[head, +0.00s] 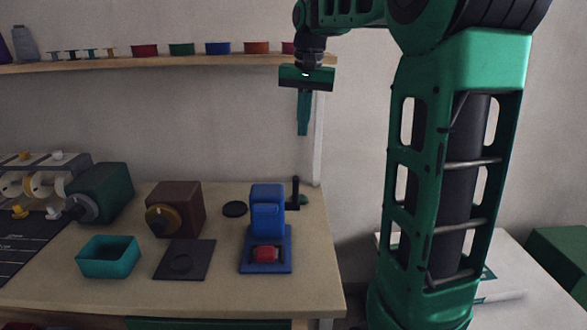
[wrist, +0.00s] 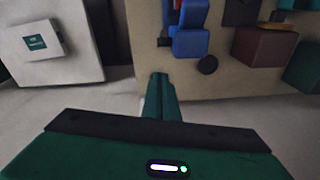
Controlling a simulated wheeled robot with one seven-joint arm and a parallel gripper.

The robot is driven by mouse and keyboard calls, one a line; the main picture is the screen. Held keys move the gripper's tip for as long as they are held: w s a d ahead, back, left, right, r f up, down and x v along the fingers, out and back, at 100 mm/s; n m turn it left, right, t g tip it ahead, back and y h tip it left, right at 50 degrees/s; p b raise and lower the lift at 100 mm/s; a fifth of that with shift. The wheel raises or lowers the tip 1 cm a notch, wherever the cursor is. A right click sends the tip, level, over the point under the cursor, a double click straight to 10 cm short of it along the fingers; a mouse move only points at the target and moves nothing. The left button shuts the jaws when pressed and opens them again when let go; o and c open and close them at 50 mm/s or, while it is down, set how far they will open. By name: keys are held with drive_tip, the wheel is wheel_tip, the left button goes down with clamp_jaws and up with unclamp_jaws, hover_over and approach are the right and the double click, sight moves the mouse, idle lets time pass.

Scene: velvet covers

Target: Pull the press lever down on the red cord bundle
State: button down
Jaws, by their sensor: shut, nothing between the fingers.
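The blue press (head: 267,213) stands near the right end of the workbench. The red cord bundle (head: 266,254) lies on its blue base, under the press head. A black upright lever (head: 295,192) with a dark knob or foot at its base stands just right of the press. My gripper (head: 303,132) points down, high above the bench and above the lever, touching nothing. Its fingers are together and empty. In the wrist view, the shut fingers (wrist: 160,78) show below the blue press (wrist: 191,42), which is partly cut off by the top edge.
A teal tray (head: 108,257), a dark square plate (head: 184,259), a brown box with a dial (head: 175,209) and a green box (head: 99,193) stand left of the press. A shelf (head: 150,64) with spools runs along the wall. A white box (wrist: 49,41) sits on a side table.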

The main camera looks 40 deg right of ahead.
drive_tip(key=shift+w+f, duration=0.1)
idle(0.3)
drive_tip(key=shift+s+a+f, duration=0.25)
drive_tip(key=shift+a+f, duration=0.15)
drive_tip(key=shift+f, duration=1.45)
drive_tip(key=shift+s+a+f, duration=0.25)
drive_tip(key=shift+a+f, duration=0.2)
drive_tip(key=shift+f, duration=1.35)
drive_tip(key=shift+s+a+f, duration=0.25)
drive_tip(key=shift+a+f, duration=0.15)
drive_tip(key=shift+f, duration=1.45)
